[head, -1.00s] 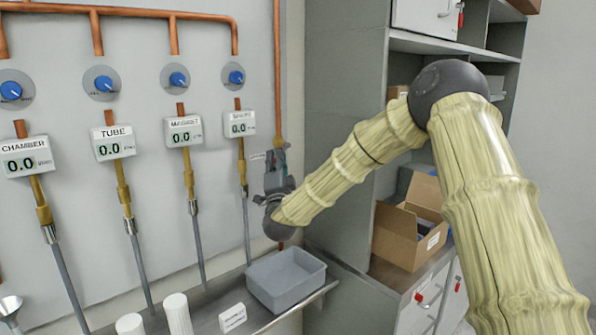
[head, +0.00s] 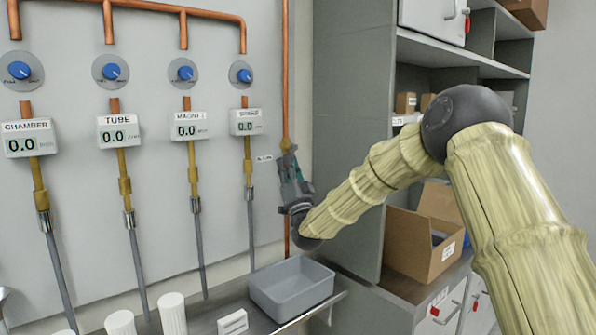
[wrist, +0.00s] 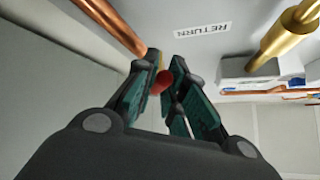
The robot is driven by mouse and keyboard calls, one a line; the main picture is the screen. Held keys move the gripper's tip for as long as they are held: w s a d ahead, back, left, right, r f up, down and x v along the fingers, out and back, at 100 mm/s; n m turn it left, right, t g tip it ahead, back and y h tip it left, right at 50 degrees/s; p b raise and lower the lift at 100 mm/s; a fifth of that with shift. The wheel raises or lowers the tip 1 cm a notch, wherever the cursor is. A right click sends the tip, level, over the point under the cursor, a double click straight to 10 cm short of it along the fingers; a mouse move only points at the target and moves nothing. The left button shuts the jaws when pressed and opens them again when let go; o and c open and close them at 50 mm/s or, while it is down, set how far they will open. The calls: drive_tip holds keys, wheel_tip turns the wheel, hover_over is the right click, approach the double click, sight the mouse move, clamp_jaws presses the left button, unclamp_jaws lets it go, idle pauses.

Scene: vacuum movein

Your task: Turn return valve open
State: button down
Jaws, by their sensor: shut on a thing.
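The return valve shows in the wrist view as a small red handle (wrist: 162,80), beside a brass fitting (wrist: 153,57) on a copper pipe. The printed RETURN label (wrist: 203,35) is on the wall to its right. My gripper (wrist: 160,84) is shut on the red handle, with a dark green finger on each side. In the head view my gripper (head: 290,170) is at the vertical copper pipe (head: 285,80) and hides the valve there. The handle's exact angle is hard to tell.
Several blue knobs (head: 115,72) and gauges (head: 118,134) line the wall to the left, with hoses below. A grey bin (head: 291,288) sits on the bench under my gripper. A grey shelf unit (head: 345,130) and open cardboard box (head: 415,243) stand to the right.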

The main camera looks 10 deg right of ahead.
drive_tip(key=shift+f, duration=0.35)
drive_tip(key=c, duration=1.5)
unclamp_jaws()
drive_tip(key=shift+o, duration=0.2)
drive_tip(key=shift+r, duration=0.2)
drive_tip(key=v, duration=1.2)
drive_tip(key=shift+d, duration=0.1)
